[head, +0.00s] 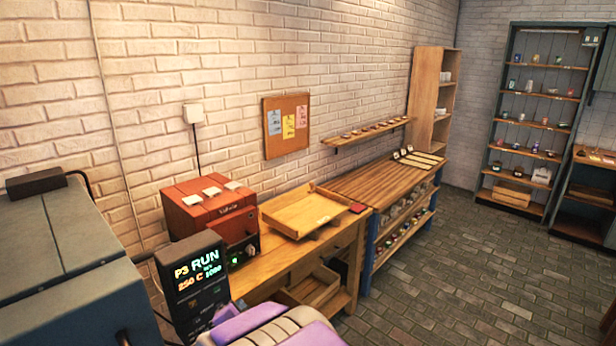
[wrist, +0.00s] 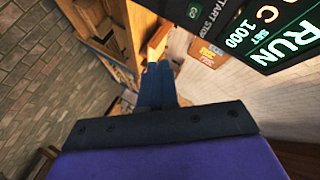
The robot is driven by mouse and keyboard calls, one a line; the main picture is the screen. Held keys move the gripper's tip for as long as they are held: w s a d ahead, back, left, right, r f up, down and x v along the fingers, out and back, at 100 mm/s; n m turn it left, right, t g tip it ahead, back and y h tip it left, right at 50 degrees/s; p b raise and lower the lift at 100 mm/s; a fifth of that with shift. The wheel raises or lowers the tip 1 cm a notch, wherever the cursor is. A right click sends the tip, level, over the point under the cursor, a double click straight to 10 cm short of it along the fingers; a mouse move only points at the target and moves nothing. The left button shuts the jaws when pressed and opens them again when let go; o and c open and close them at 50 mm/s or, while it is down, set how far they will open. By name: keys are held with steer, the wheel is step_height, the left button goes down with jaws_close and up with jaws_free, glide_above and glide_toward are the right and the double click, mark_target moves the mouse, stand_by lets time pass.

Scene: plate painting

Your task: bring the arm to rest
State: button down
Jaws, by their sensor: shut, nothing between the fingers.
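My gripper (wrist: 160,84) shows in the wrist view, its dark blue fingers together with nothing between them. It points toward the wooden furniture, and the lit control panel (wrist: 275,32) is close by at the upper right. In the head view, purple and cream parts of my arm show at the bottom, just right of the control panel (head: 193,277). The fingers cannot be made out there. The panel reads P3, RUN, 250 C and 1000.
A large grey-green cabinet (head: 60,235) stands at the left. A red box-shaped device (head: 208,210) and an empty wooden tray (head: 312,211) sit on a wooden bench. A slatted table (head: 375,180) and shelves (head: 530,110) stand beyond. The brick floor (head: 450,270) at the right is clear.

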steer(key=s+d+r+n+g+h, duration=0.1)
steer(key=s+d+n+g, duration=0.3)
steer(key=s+d, duration=1.3)
steer(key=s+d+r+n+g+h, duration=0.1)
steer(key=s+d+r+n+g, duration=0.3)
steer(key=s+d+g, duration=0.7)
steer(key=s+d+n, duration=0.1)
steer(key=s+d, duration=0.5)
steer(key=s, duration=0.6)
steer(key=shift+s+h, duration=0.15)
steer(key=shift+h, duration=0.15)
steer(key=shift+d+r, duration=0.1)
